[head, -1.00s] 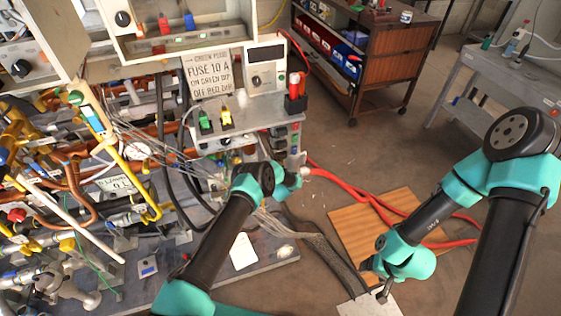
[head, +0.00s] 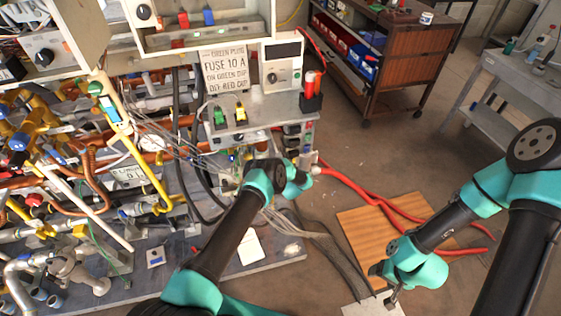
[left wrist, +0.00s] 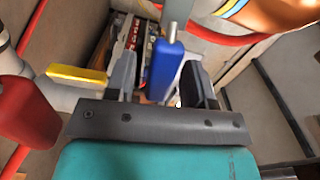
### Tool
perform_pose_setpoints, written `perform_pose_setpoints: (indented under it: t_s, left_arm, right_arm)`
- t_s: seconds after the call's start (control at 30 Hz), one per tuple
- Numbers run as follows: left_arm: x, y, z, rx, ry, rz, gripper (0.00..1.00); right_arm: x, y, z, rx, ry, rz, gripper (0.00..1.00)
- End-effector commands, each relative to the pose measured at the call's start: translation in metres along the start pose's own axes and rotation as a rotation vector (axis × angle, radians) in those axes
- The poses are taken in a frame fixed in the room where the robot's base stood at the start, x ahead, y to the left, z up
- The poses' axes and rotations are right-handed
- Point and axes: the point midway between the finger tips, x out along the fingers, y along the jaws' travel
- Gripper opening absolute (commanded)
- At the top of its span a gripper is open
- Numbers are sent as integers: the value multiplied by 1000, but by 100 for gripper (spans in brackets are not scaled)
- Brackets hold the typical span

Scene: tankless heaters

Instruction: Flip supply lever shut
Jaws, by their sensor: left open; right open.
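In the left wrist view a blue lever handle (left wrist: 165,70) stands between the two dark fingers of my left gripper (left wrist: 158,75). The fingers are open, one on each side of it; I cannot tell whether either touches it. A yellow handle (left wrist: 78,76) and a red handle (left wrist: 26,108) are to the left. None carries a readable label, so I cannot tell which is the supply lever. In the head view my left wrist (head: 268,178) is by the front of the bench, its fingers hidden. My right gripper (head: 392,299) is open and empty, low over the floor.
Pipes and valves crowd the bench (head: 275,252) at the left. A fuse sign (head: 225,70) hangs above a shelf with green and yellow plugs. A cart (head: 405,65) stands behind.

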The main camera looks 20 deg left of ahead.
Motion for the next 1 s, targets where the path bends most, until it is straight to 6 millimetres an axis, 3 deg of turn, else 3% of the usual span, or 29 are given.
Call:
perform_pose_setpoints:
  t_s: [0.37,0.67,1.0]
  left_arm:
    - [-18,0,-1,1,1,2,49]
    - [-64,0,-1,1,2,2,49]
    - [-130,0,-1,1,3,2,49]
  right_arm:
    - [0,0,0,0,0,0,69]
    - [0,0,0,0,0,0,69]
    - [0,0,0,0,0,0,69]
